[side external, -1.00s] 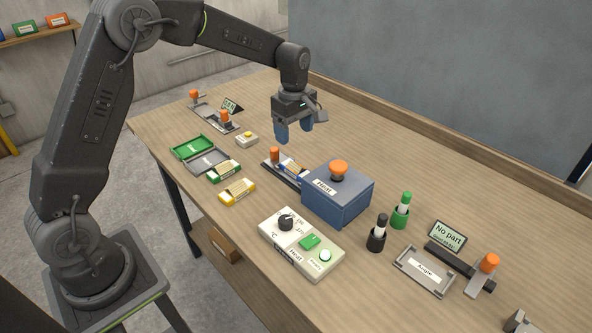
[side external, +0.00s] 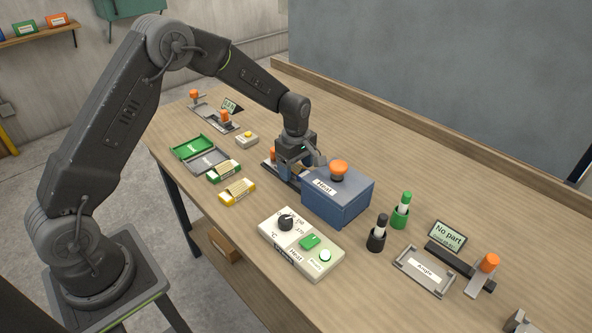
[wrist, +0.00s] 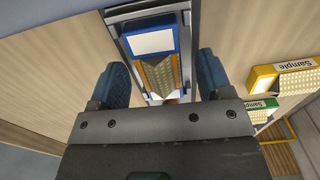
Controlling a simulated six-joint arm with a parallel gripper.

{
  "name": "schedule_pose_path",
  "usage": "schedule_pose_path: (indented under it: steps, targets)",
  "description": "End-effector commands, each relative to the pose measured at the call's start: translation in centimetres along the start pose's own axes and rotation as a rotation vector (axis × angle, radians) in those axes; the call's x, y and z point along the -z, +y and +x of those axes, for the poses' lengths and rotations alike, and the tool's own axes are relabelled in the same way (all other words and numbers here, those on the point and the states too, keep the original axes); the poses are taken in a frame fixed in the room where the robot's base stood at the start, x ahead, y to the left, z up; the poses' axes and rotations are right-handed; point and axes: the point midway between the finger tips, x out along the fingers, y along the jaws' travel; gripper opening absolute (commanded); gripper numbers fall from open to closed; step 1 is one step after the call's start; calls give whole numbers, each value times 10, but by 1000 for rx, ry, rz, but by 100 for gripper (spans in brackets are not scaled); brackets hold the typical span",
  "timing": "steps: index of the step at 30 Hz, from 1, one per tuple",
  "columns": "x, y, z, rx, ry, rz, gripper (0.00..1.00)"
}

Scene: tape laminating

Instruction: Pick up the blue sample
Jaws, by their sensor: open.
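The blue sample (wrist: 150,38), with a white label and a tan textured face, lies on a dark rail-like tray (wrist: 186,20) in the wrist view. My gripper (wrist: 161,78) is open, its two blue fingers standing to either side of the sample line with gaps on both sides. In the side view my gripper (side external: 285,173) is low at the tray, just left of the blue heat box, and hides most of the sample. I cannot tell how far the fingertips reach down beside it.
The blue heat box (side external: 338,199) with an orange knob stands close to my gripper's right. A yellow sample (side external: 237,192) and a green sample (side external: 224,172) lie to the left. A control box (side external: 301,244) is in front. Black and green markers stand right of the heat box.

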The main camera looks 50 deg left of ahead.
Motion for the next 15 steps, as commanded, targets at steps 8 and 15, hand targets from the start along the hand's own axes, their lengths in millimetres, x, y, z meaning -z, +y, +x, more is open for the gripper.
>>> schedule_pose_path:
  steps: [8, 15]
  targets:
    - [0, 0, 0, 0, 0, 0, 58]
    - [0, 0, 0, 0, 0, 0, 35]
